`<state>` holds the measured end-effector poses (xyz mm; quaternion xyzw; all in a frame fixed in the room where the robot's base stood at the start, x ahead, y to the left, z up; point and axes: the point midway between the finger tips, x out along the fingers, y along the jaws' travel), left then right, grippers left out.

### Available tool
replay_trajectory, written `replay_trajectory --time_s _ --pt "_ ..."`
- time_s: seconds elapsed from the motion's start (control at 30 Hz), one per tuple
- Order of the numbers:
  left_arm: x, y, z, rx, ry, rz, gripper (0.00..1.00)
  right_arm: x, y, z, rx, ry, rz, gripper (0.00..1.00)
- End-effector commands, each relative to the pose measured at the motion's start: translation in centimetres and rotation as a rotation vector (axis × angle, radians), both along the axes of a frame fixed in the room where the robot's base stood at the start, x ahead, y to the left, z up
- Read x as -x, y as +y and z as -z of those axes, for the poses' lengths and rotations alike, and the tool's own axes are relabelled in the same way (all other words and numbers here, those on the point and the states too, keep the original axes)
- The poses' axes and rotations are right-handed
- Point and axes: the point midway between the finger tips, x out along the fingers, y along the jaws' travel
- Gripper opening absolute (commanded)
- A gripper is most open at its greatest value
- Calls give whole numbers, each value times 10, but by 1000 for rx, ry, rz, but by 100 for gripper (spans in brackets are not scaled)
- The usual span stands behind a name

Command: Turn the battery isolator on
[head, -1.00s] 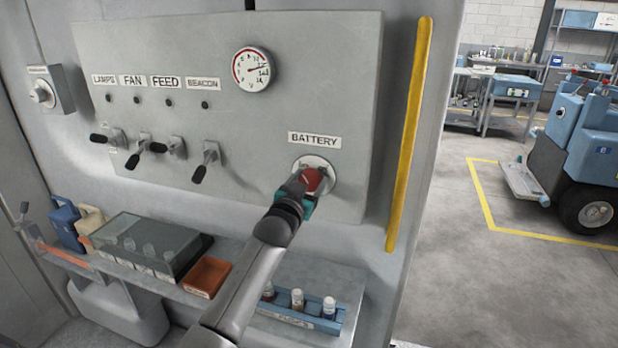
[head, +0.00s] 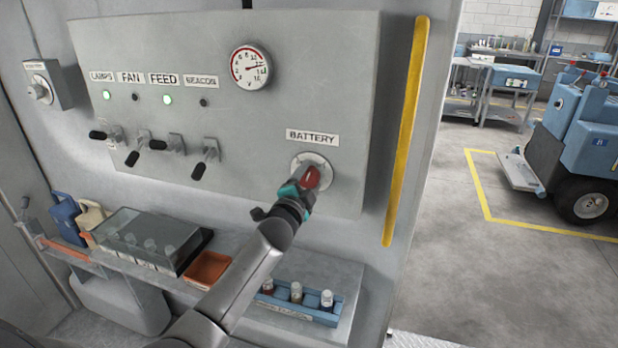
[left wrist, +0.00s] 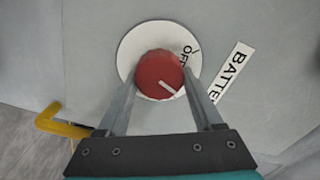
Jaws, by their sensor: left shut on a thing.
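The battery isolator is a red knob (head: 311,177) on a round white plate, under the BATTERY label (head: 312,137) at the lower right of the grey panel. My left gripper (head: 300,188) is at the knob, shut on it. In the left wrist view the red knob (left wrist: 160,76) sits between the two fingers of my left gripper (left wrist: 160,92). A white mark on the knob points to the lower right there. Letters "OF" show on the plate, the rest hidden by a finger. My right gripper is not in view.
The panel has several toggle levers (head: 165,145) and a round gauge (head: 250,67). The LAMPS light (head: 107,95) and the FEED light (head: 168,99) glow green. Below is a shelf with a clear-lidded box (head: 150,240), an orange tray (head: 208,268) and a blue vial rack (head: 297,301).

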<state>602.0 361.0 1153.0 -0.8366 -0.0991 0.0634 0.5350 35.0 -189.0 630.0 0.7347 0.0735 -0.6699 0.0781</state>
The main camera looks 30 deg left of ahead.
Motion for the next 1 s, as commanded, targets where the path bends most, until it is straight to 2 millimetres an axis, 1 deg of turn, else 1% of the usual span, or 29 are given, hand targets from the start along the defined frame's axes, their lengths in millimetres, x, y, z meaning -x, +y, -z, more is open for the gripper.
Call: replay_trajectory --time_s 0.2,0.5,0.73,1.0 --pt "0 0 1 -183 44 0 12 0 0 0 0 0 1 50" --pt "0 -1 2 -358 86 0 12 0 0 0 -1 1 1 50" --pt "0 -1 3 -421 101 1 12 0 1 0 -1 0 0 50" --pt "0 -1 3 -441 106 0 12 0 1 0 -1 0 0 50"
